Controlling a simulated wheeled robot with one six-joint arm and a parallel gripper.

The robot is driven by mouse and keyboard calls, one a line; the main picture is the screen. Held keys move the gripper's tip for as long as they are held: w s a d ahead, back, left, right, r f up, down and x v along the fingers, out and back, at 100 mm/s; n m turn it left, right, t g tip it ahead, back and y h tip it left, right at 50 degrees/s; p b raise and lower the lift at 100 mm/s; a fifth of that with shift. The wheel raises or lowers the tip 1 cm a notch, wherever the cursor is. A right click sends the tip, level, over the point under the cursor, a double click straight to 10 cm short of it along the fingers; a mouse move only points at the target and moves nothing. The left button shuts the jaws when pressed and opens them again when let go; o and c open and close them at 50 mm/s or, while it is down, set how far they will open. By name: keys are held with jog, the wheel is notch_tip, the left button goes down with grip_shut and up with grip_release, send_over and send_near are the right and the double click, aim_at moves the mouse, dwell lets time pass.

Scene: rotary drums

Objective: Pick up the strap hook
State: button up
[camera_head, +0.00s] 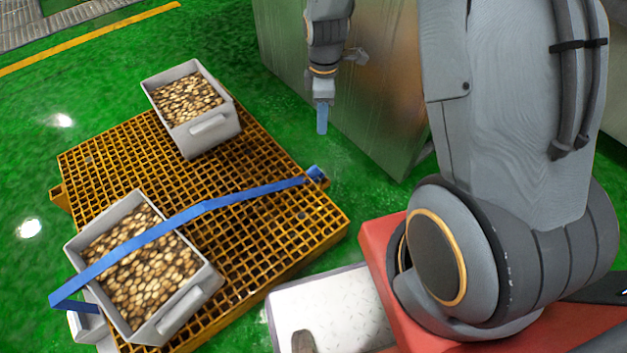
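A blue strap (205,207) runs across the yellow grid pallet (165,170) and over the nearer bin. Its right end reaches the pallet's right edge, where a small blue piece (316,174) shows; this looks like the strap hook, but it is too small to make out its shape. My gripper (322,118) points down above and slightly right of that end in the picture, apart from it. A narrow bluish part shows at the gripper's tip. I cannot tell whether it is fingers seen edge-on or something held.
A grey bin (208,132) of brown pieces stands at the pallet's far side; another grey bin (190,300) stands at the near left. A large metal box (385,90) stands close behind my gripper. Green floor (130,75) is clear at the back left.

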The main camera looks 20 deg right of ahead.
aim_at(315, 166)
jog(key=w+f+n+b, duration=0.2)
jog(key=f+b, duration=0.1)
jog(key=f, duration=0.6)
jog(key=w+f+n+b, duration=0.3)
jog(key=f+b, duration=0.1)
jog(key=f, duration=0.5)
jog(key=w+f+n+b, duration=0.2)
jog(key=f+b, duration=0.2)
jog(key=f, duration=0.5)
jog(key=shift+w+n, duration=0.4)
jog(key=shift+w+d+f+b, duration=0.1)
jog(key=shift+f+b, duration=0.75)
jog(key=shift+f, duration=0.75)
jog(key=shift+d+f+b, duration=0.1)
jog(key=shift+f+b, duration=0.75)
jog(key=shift+f, duration=0.7)
jog(key=shift+r, duration=0.1)
grip_shut()
